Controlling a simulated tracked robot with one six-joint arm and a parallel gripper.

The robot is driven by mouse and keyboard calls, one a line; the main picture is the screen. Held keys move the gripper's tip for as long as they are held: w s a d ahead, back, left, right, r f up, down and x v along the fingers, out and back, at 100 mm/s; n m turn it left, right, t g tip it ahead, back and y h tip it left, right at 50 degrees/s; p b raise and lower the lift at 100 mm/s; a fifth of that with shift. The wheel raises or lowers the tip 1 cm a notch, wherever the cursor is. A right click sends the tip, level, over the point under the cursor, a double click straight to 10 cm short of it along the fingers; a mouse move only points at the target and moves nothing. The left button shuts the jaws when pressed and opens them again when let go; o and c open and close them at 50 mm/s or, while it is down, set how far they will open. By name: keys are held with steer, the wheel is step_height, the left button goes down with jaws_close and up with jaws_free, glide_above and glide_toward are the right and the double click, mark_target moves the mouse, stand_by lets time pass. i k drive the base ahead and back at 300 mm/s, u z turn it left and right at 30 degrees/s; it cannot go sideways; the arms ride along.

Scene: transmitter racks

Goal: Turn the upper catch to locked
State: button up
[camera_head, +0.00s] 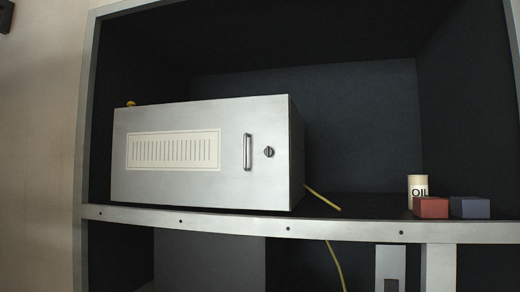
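A light grey metal box (220,188) stands on the rack shelf, its front door shut. A small round dark catch (269,152) sits on the door's right part, with what looks like an upright bar across it. A vertical handle (247,152) is just left of the catch. I see only this one catch on the box, so I cannot tell an upper from a lower one. No locked or unlocked marking is readable. My gripper is not in view.
A cream OIL can (417,186), a red box (431,207) and a blue box (470,207) stand at the shelf's right. A yellow cable (322,198) runs from behind the metal box. The shelf's front rail (240,222) crosses below. The space before the door is clear.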

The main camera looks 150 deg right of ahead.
mark_target(268, 152)
steer(key=u, duration=0.3)
steer(key=i, duration=0.25)
steer(key=z, duration=5.5)
